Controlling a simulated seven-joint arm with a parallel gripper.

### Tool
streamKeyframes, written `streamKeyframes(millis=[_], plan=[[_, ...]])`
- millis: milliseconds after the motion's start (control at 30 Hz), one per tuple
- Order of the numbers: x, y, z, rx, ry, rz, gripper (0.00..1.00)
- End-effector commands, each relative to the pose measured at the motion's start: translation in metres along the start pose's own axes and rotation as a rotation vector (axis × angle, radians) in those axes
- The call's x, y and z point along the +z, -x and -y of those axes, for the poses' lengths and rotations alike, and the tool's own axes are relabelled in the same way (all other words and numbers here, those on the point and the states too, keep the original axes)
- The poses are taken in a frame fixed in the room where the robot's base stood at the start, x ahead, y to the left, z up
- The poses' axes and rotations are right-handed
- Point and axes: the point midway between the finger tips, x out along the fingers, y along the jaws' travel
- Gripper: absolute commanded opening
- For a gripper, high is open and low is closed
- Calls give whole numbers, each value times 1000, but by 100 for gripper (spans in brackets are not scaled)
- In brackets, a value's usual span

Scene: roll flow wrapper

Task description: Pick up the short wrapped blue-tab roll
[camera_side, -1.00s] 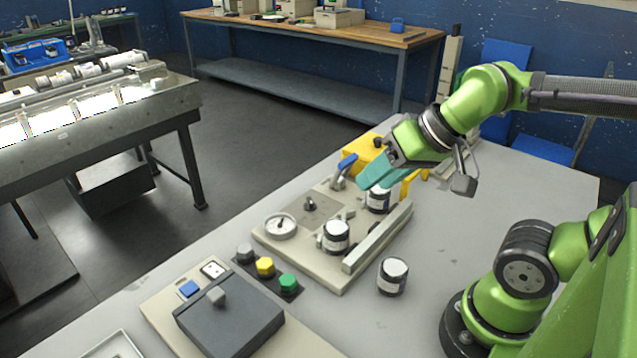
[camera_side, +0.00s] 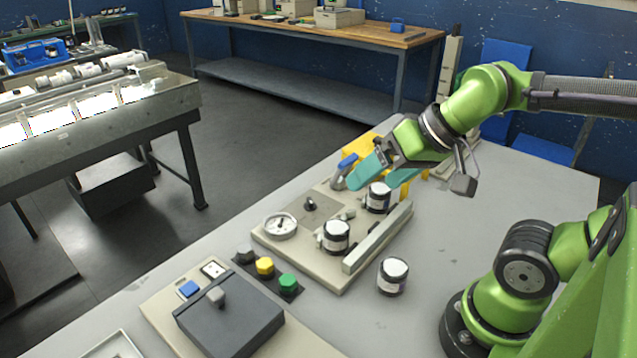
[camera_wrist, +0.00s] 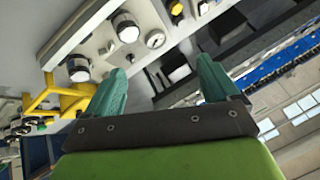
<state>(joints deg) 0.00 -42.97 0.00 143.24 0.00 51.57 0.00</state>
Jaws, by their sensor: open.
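Three short rolls with white tops and dark bands show in the side view. One roll (camera_side: 378,198) stands at the far end of the beige fixture plate (camera_side: 290,252). A second roll (camera_side: 336,237) stands on the plate's near part. A third roll (camera_side: 393,276) stands on the bare table right of the plate. I cannot make out a blue tab on any of them. In the wrist view the fingers (camera_wrist: 160,85) are apart, with two rolls (camera_wrist: 78,70) (camera_wrist: 126,27) beyond.
The plate carries a round gauge (camera_side: 281,225), a blue-handled clamp (camera_side: 346,164) and a metal rail (camera_side: 378,237) beside the rolls. Yellow (camera_side: 265,266) and green (camera_side: 288,283) knobs and a dark box (camera_side: 228,318) stand nearer. The table right of the plate is mostly clear.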

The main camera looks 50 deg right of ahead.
Motion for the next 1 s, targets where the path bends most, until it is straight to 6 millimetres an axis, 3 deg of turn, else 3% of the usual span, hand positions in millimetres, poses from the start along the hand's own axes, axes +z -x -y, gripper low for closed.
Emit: streamKeyframes(millis=[233,367,600,800,900,1000], plan=[[-2,-8,-10,32,-35,26,88],[-25,-23,-29,108,-99,77,88],[-89,-54,-98,283,-101,271,88],[-126,-73,-161,357,-22,453,88],[-140,-73,-178,365,48,518,88],[-146,-65,-176,355,119,542,88]])
